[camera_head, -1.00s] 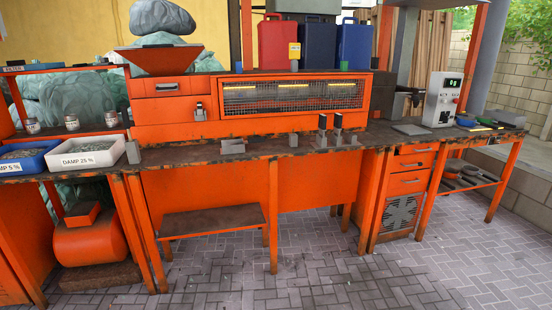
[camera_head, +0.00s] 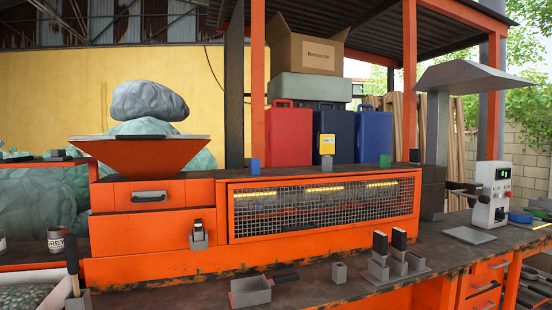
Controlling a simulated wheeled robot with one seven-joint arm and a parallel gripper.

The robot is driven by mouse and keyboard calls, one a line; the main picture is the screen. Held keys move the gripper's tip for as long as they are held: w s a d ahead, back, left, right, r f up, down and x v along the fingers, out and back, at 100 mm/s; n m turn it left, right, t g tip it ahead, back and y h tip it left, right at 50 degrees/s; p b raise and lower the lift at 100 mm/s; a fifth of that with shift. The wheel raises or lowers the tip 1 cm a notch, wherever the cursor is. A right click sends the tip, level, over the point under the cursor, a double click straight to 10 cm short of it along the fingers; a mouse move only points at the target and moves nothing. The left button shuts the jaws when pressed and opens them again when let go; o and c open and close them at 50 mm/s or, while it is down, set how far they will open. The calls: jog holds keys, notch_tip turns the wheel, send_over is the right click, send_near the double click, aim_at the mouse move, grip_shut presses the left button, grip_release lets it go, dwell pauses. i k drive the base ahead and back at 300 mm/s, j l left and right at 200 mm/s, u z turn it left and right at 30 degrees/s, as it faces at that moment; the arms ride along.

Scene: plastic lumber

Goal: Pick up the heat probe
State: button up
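A small yellow device with a pale display, which looks like the heat probe (camera_head: 327,145), stands upright on top of the long orange machine (camera_head: 150,235). It sits in a small grey holder (camera_head: 327,162) just in front of the blue cases. Its back and lower end are hidden. My gripper is not in view.
Red (camera_head: 288,135) and blue (camera_head: 374,138) cases stand behind the device. A blue block (camera_head: 255,166) and a green block (camera_head: 384,160) sit on the machine's top. The dark workbench (camera_head: 330,285) in front holds a grey tray (camera_head: 250,291) and small holders (camera_head: 396,262). A post (camera_head: 258,80) rises at left.

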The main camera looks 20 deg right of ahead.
aim_at(327, 147)
jog(key=i+j+u, duration=0.2)
jog(key=i+u, duration=0.2)
jog(key=i, duration=0.2)
jog(key=i+u, duration=0.4)
jog(key=i, duration=0.25)
jog(key=i+l+u, duration=0.15)
jog(key=i+u, duration=0.25)
jog(key=i, duration=0.2)
jog(key=i+z, duration=0.1)
jog(key=z, duration=0.3)
jog(key=i+z, duration=0.1)
jog(key=z, duration=0.3)
jog(key=j+z, duration=0.1)
jog(key=z, duration=0.3)
jog(key=i+j+z, duration=0.1)
jog(key=z, duration=0.3)
